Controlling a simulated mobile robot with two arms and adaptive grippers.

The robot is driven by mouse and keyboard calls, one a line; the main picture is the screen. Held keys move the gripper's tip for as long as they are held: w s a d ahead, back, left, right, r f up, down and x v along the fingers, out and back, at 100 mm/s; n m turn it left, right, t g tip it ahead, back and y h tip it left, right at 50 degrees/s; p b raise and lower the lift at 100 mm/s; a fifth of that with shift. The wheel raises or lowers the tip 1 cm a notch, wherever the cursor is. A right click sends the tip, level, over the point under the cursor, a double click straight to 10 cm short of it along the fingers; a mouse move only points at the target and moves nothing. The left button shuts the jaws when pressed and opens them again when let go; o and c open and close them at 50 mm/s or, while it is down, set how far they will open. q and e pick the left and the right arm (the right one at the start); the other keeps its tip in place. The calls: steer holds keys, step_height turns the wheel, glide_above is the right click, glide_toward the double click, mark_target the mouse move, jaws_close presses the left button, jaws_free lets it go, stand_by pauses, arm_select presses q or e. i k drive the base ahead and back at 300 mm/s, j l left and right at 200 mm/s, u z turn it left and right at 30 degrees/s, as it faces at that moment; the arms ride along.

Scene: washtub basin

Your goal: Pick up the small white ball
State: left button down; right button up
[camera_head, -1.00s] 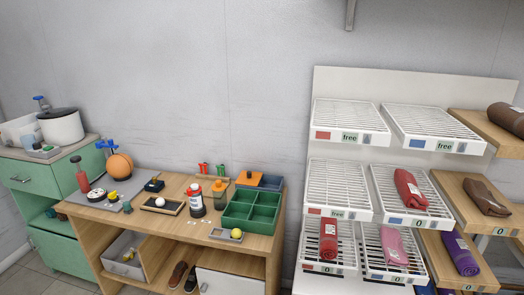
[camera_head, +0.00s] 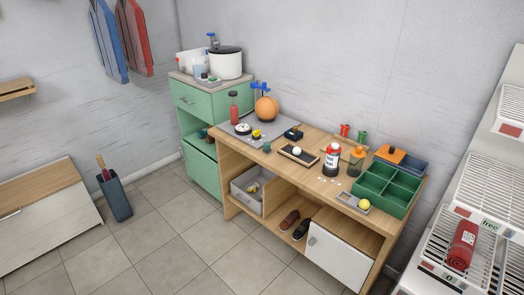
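The small white ball (camera_head: 297,150) rests on a dark rectangular tray (camera_head: 309,160) on top of the wooden bench (camera_head: 276,164). Neither of my grippers shows in the head view.
Tiled floor (camera_head: 165,225) in front is clear.

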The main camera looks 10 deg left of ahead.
mark_target(296, 151)
steer(key=i+j, duration=0.25)
steer(key=i, duration=0.25)
steer(key=i+j, duration=0.3)
steer(key=i, duration=0.15)
